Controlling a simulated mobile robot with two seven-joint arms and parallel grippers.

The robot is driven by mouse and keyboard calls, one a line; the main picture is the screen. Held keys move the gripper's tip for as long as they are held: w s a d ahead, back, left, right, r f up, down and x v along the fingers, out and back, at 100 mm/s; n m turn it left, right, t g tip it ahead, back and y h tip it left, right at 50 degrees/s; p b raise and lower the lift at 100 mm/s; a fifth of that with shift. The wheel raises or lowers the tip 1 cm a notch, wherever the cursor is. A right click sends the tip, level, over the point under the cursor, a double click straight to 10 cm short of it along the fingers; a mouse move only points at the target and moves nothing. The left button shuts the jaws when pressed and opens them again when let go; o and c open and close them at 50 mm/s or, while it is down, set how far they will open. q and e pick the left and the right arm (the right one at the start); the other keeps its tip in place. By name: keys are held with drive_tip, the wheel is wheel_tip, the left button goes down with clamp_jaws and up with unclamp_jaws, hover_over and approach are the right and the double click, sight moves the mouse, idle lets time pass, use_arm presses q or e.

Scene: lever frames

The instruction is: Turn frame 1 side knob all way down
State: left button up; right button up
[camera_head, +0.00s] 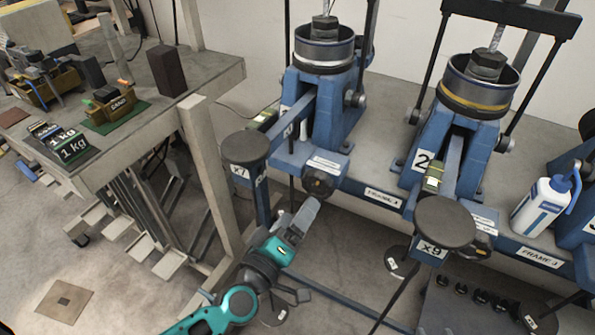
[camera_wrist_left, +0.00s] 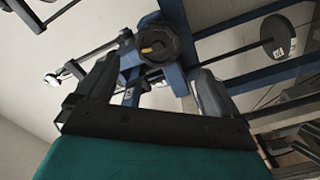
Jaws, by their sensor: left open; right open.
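The left blue frame (camera_head: 334,110) carries a label that looks like FRAME 1, though the number is hard to read. Its dark round side knob (camera_head: 318,183) is on the front, below a white plate. My right gripper is in neither view.
A round weight marked x7 (camera_head: 246,147) sits on the left frame's lever, left of the knob. Another marked x9 (camera_head: 444,222) is on the second frame (camera_head: 446,150). A white bottle (camera_head: 541,207) stands at right. A workbench (camera_head: 120,130) holds weights at left.

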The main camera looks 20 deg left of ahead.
sight(315, 188)
use_arm(q)
drive_tip(key=shift+r, duration=0.1)
drive_tip(key=w, duration=0.3)
drive_tip(key=w+d, duration=0.1)
drive_tip(key=w, duration=0.2)
drive_tip(key=w+d, duration=0.1)
drive_tip(key=w, duration=0.2)
drive_tip(key=shift+w, duration=0.25)
drive_tip(key=shift+c, duration=0.2)
drive_tip(key=shift+s, duration=0.15)
drive_tip(key=c, duration=1.3)
